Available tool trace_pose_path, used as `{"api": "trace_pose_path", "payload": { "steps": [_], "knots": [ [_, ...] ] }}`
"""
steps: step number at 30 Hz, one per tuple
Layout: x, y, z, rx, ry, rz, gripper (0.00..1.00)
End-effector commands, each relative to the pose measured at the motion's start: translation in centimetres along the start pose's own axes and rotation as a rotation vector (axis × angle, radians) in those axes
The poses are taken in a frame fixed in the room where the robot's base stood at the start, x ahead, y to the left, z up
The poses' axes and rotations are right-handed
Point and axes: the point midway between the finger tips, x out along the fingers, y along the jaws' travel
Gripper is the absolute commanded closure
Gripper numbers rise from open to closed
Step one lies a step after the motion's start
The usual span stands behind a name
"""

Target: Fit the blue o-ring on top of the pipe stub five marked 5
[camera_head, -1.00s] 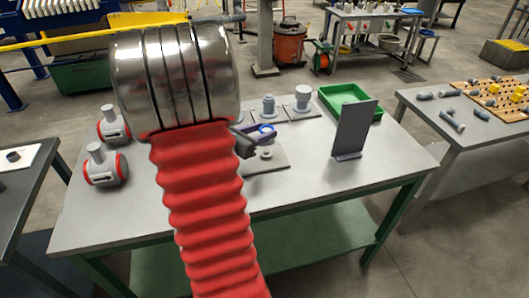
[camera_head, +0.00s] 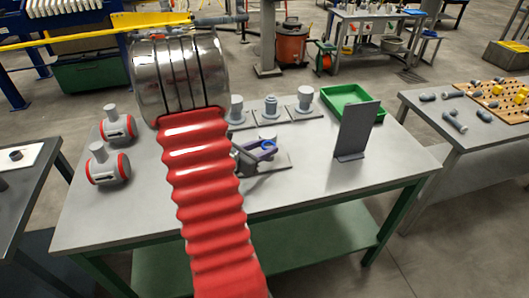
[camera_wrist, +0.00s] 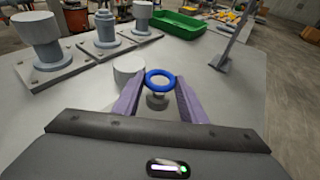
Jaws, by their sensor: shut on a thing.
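My gripper (camera_wrist: 158,85) is shut on the blue o-ring (camera_wrist: 160,79), which lies roughly flat between the purple fingertips. In the head view the o-ring (camera_head: 268,145) and gripper (camera_head: 262,149) are over a plate near the middle of the table. In the wrist view a short grey stub (camera_wrist: 157,101) shows below the ring, partly covered by it; I cannot tell the gap. A pale cylinder (camera_wrist: 128,68) stands just left of the ring. Several stubs on plates stand behind, including a left one (camera_head: 236,110), a middle one (camera_head: 270,106) and a right one (camera_head: 305,99). No number 5 is legible.
A green tray (camera_head: 350,98) and an upright grey panel (camera_head: 356,129) stand to the right on the table. Two grey fittings with red rings (camera_head: 117,126) stand at the left. The table's front right is clear.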

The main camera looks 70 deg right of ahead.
Motion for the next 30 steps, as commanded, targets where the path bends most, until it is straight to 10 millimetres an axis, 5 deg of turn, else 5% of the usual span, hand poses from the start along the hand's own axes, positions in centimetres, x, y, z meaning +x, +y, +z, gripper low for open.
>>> {"api": "trace_pose_path", "payload": {
  "steps": [6,21,22,30],
  "knots": [
    [0.6,0.0,-2.0,-0.001,0.001,-0.001,0.83],
    [0.8,0.0,-2.5,0.000,0.000,0.000,0.83],
    [0.8,0.0,-2.5,0.000,0.000,0.000,0.61],
    [0.8,0.0,-2.5,0.000,0.000,0.000,0.43]
  ]
}}
